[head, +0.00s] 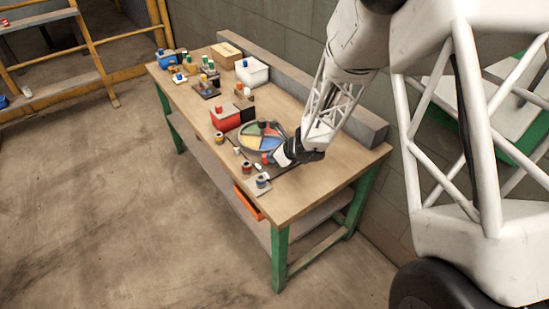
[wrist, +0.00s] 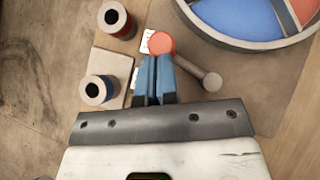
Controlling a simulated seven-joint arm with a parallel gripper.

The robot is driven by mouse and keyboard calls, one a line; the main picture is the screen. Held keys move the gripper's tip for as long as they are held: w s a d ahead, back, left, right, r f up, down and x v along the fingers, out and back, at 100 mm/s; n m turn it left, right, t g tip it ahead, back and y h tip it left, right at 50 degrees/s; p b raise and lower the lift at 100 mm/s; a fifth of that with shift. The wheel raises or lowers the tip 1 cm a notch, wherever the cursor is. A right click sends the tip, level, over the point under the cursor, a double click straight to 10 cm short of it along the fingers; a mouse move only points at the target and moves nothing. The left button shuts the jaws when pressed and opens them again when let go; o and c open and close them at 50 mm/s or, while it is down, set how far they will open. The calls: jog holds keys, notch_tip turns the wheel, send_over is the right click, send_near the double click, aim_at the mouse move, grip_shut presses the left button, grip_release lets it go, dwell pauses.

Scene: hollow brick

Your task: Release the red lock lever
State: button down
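The red lock lever shows in the wrist view as a round red knob (wrist: 161,42) on a grey arm, which runs down right to a round grey end (wrist: 212,81). In the head view its red knob (head: 264,158) shows small beside the dish. My gripper (wrist: 157,58) has its two blue fingers close together, with only a thin gap between them. Their tips are right at the near side of the knob, not around it. I cannot tell whether they touch it. In the head view my gripper (head: 285,157) is low over the table's near end.
A round dish with coloured sectors (wrist: 249,38) stands just beyond the lever; it also shows in the head view (head: 248,144). A red-and-grey cylinder (wrist: 117,20) and a blue-and-grey one (wrist: 98,90) stand left. An orange drawer (head: 248,202) sticks out under the tabletop (head: 320,170).

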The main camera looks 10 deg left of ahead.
jog(key=shift+w+a, duration=0.1)
jog(key=shift+a, duration=0.15)
jog(key=shift+d, duration=0.15)
dwell(0.5)
jog(key=shift+s+d, duration=0.55)
jog(key=shift+d, duration=0.2)
jog(key=shift+s+d, duration=0.3)
jog(key=shift+d, duration=0.2)
jog(key=shift+s+d, duration=0.25)
jog(key=shift+d, duration=0.2)
jog(key=s+v, duration=0.1)
jog(key=v, duration=0.8)
jog(key=shift+s+r, duration=0.2)
jog(key=shift+r, duration=0.1)
jog(key=shift+a, duration=0.1)
jog(key=s+d+r+n+h, duration=0.3)
jog(key=s+d+r+n, duration=0.4)
jog(key=s, duration=0.3)
jog(key=s+d+r+n+h, duration=0.3)
jog(key=s+d+r+n, duration=0.4)
jog(key=s+r, duration=0.2)
jog(key=s+d+r+n+g+h, duration=0.1)
jog(key=s+d+r+n+h, duration=0.2)
jog(key=s+d+r+n, duration=0.4)
jog(key=s+r+n, duration=0.1)
jog(key=s+r, duration=0.1)
jog(key=s, duration=0.3)
jog(key=shift+s, duration=0.2)
